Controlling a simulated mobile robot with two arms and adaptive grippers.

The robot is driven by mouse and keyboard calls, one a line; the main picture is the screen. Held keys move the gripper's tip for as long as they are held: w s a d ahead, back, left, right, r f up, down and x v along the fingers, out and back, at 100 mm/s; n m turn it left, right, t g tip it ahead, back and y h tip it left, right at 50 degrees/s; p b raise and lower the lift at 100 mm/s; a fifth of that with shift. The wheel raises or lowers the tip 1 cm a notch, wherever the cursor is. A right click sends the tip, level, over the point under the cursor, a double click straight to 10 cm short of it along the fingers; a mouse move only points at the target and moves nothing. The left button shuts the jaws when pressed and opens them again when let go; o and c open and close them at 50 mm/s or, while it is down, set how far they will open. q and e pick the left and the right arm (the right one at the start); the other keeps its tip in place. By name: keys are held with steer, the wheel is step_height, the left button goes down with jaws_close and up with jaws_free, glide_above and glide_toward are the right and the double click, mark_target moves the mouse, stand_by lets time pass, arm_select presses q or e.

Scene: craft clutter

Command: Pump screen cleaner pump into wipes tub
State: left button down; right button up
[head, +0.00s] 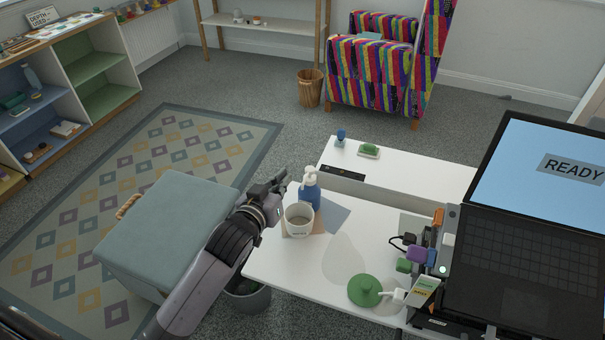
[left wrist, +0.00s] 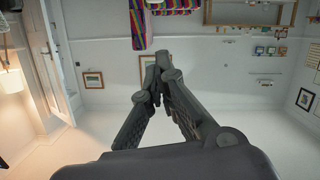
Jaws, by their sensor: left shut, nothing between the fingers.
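A blue pump bottle with a white pump head (head: 309,192) stands upright on the white table. A white, open-topped tub (head: 298,218) stands just in front of it, partly hiding its lower body; its small label is too small to read. My left gripper (head: 281,180) is just left of the pump head, apart from it in the picture, with its fingers together and empty. In the left wrist view the fingertips (left wrist: 157,76) meet, and neither bottle nor tub shows there. My right gripper is not in view.
A green round lid-like thing (head: 365,290) lies at the table's front. A laptop (head: 530,270) and small colored items fill the right. A blue-grey storage box (head: 170,228) stands left of the table. The table's middle is fairly clear.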

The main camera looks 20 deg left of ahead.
arm_select(q)
glide_above(303, 183)
step_height(303, 183, down, 2)
step_height(303, 183, down, 4)
steer(key=shift+a+r, duration=0.15)
steer(key=shift+r, duration=0.1)
steer(key=shift+f, duration=0.4)
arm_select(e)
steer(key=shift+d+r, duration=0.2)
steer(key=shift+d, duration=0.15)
arm_select(q)
steer(key=shift+f, duration=0.1)
